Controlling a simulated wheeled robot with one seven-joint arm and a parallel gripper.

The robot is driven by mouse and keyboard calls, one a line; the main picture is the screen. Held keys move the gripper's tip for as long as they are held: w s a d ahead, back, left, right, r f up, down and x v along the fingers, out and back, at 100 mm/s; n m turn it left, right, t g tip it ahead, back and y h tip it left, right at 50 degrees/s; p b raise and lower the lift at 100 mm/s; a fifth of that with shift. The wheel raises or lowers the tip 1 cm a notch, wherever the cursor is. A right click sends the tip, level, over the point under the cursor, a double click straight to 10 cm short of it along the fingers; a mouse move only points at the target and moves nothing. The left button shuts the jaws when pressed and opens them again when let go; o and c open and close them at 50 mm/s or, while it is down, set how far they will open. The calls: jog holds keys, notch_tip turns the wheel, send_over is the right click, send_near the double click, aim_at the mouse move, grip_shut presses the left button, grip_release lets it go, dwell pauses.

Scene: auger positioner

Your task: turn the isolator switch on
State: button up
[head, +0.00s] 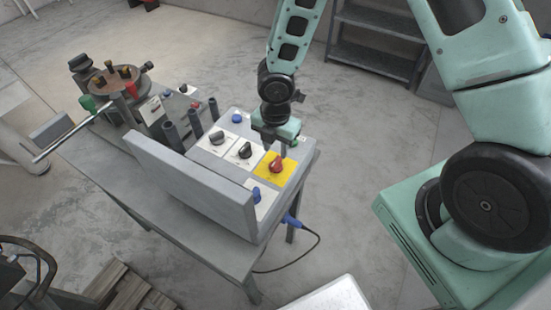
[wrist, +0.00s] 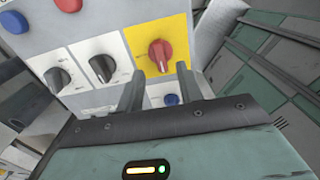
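The isolator switch is a red rotary knob (head: 277,163) on a yellow plate (head: 266,172) at the right end of the grey control panel. In the wrist view the red knob (wrist: 160,53) stands out from the yellow plate (wrist: 149,38), its grip close to upright in the picture and leaning slightly. My gripper (head: 275,148) is just above the knob in the head view. In the wrist view its two fingers (wrist: 160,82) are apart, with empty space between them, and their tips lie just below the knob. Contact with the knob cannot be made out.
Two black rotary knobs (wrist: 102,67) (wrist: 58,79) on white plates sit beside the yellow plate. Blue buttons (wrist: 171,99) are nearby. A tall grey plate (head: 190,185) rises along the panel's front. A turntable with clamps (head: 118,80) stands at the bench's left end.

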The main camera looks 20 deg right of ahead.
aim_at(276, 161)
jog(key=shift+f, duration=2.75)
grip_shut()
